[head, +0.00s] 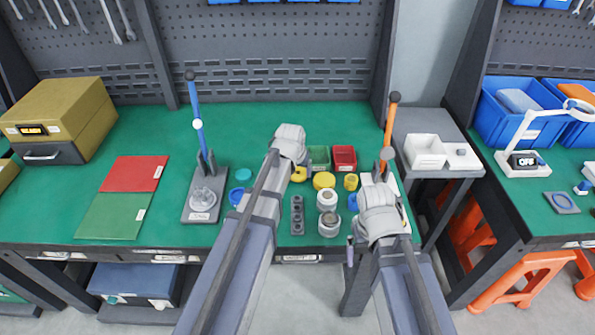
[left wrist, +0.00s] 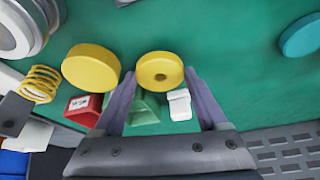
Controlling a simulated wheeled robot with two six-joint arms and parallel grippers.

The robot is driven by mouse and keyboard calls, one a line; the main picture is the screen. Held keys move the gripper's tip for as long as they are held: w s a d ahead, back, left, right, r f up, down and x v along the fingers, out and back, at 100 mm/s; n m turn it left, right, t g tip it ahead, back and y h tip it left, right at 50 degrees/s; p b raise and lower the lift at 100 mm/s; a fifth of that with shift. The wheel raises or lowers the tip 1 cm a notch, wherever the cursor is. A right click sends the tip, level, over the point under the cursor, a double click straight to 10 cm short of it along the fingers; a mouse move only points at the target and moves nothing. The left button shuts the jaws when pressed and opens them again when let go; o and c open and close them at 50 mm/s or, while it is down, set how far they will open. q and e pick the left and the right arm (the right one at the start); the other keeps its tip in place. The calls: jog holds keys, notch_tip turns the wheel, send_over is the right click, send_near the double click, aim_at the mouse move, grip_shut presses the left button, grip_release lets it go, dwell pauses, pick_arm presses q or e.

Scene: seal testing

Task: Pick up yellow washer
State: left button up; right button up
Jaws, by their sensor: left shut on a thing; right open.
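The yellow washer (left wrist: 160,72), a disc with a small central hole, is between the fingertips of my left gripper (left wrist: 160,78) in the left wrist view. My left gripper is shut on it. In the head view, part of the washer (head: 299,174) shows just below my left gripper (head: 297,168); the fingers are mostly hidden by the wrist. A second, larger yellow disc (head: 324,181) lies to its right, and it also shows in the left wrist view (left wrist: 91,67). My right gripper (head: 381,182) is open over the table's right part; its fingers are largely hidden.
A green bin (head: 319,157) and a red bin (head: 344,158) stand behind the discs. A yellow spring (left wrist: 41,84), white-and-grey cylinders (head: 328,199) and a dark holed block (head: 297,214) are close by. A blue-handled press (head: 203,190) stands left. Green table is clear behind the press.

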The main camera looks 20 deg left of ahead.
notch_tip(320, 180, up, 9)
jog(key=p, duration=0.8)
jog(key=shift+f, duration=0.1)
jog(key=shift+c, duration=0.2)
